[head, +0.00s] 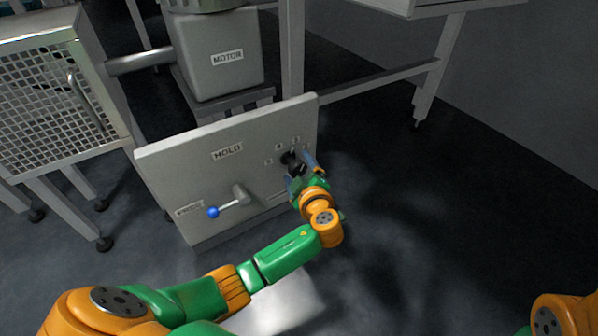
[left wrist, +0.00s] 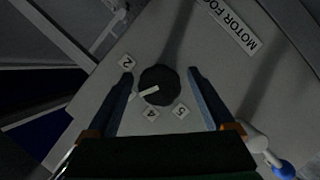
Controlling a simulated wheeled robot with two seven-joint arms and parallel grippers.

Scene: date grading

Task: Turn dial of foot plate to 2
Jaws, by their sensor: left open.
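The foot plate (head: 190,165) is a pale upright panel. Its black round dial (head: 287,157) is partly hidden by my left gripper (head: 307,166) in the head view. In the left wrist view the dial (left wrist: 166,80) shows a pale pointer aimed to the lower left, between the label 2 (left wrist: 126,62) and the label 4 (left wrist: 150,113). A label there is mostly hidden by a finger. The label 5 (left wrist: 181,111) sits below the dial. My left gripper (left wrist: 160,73) is open, one finger on each side of the dial; contact cannot be told. My right gripper is out of view.
A lever with a blue ball (head: 213,212) sticks out of the panel under the HOLD label (head: 228,151). A motor housing (head: 222,55) stands behind. A mesh-sided metal frame (head: 50,110) is at left. The floor (head: 450,200) at right is clear.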

